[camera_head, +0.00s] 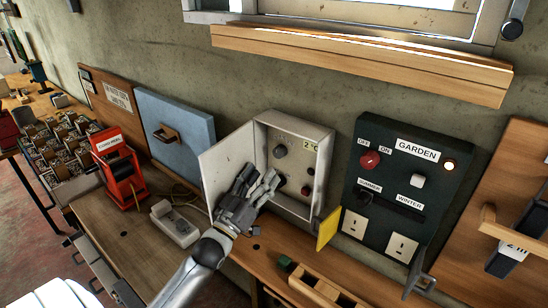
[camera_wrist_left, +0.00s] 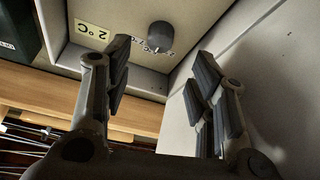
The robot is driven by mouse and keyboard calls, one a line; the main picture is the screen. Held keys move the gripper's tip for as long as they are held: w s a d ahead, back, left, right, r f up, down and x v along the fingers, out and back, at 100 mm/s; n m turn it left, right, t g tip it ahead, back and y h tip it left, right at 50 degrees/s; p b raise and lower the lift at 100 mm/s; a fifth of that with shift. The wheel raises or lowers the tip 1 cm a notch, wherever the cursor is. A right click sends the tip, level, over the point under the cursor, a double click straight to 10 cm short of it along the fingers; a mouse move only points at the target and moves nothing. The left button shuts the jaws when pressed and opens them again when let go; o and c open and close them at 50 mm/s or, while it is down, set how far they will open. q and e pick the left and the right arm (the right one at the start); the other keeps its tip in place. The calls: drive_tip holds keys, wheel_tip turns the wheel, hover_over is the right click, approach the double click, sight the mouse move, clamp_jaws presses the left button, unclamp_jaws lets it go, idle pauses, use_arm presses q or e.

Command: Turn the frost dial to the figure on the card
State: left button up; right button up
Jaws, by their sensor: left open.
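The frost dial, a dark grey round knob (camera_head: 281,151), sits on the back plate of an open grey box (camera_head: 327,172) on the wall. A small card (camera_head: 312,145) reading "2°C" is at the box's upper right. In the left wrist view the dial (camera_wrist_left: 160,37) shows with small figures beside it, partly hidden, and the card (camera_wrist_left: 92,31) appears turned over. My left gripper (camera_head: 259,174) is open and empty in front of the box, below the dial and apart from it. In the wrist view its fingers (camera_wrist_left: 163,68) stand on either side, short of the dial. My right gripper is not seen.
The box's door (camera_head: 221,165) stands open close to the left of my gripper. A dark GARDEN panel (camera_head: 390,215) with a red knob (camera_head: 370,160) is to the right. A white device (camera_head: 174,222) and a red holder (camera_head: 118,168) stand on the bench at left.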

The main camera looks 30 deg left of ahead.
sight(277, 154)
use_arm(q)
drive_tip(key=p+x, duration=0.2)
drive_tip(key=x, duration=0.5)
drive_tip(key=c, duration=1)
